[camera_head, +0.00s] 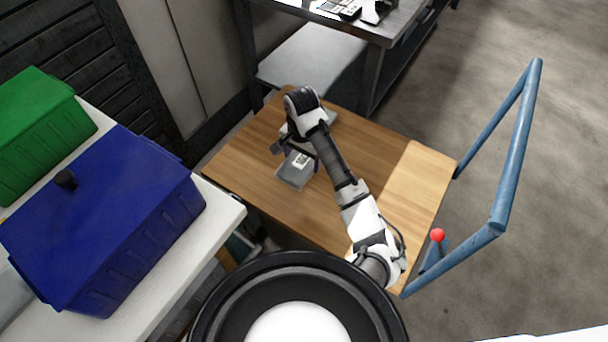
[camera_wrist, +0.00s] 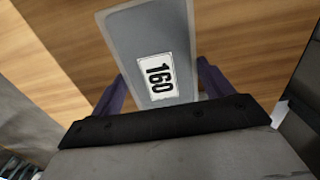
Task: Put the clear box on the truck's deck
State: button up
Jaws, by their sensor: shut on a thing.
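The clear box (camera_head: 294,173) is a greyish see-through box with a white label, over the wooden truck deck (camera_head: 248,155). In the wrist view the clear box (camera_wrist: 150,40) shows a label reading 160. My gripper (camera_head: 297,157) is shut on it; in the wrist view the fingers of my gripper (camera_wrist: 160,88) stand on both sides of the box. The deck also fills much of the wrist view (camera_wrist: 70,45). I cannot tell whether the box's underside touches the deck.
The truck has a blue tube handle (camera_head: 515,150) at its right end. A red ball-topped lever (camera_head: 437,236) stands near it. A white table (camera_head: 222,210) with blue (camera_head: 100,215) and green (camera_head: 40,130) bins is at left. A metal bench (camera_head: 375,30) stands behind.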

aim_at(302, 160)
jog(key=shift+f, duration=3.85)
jog(key=shift+f, duration=0.2)
jog(key=o, duration=1)
jog(key=shift+o, duration=0.2)
jog(key=shift+r, duration=0.1)
notch_tip(302, 160, up, 12)
jog(key=shift+r, duration=0.1)
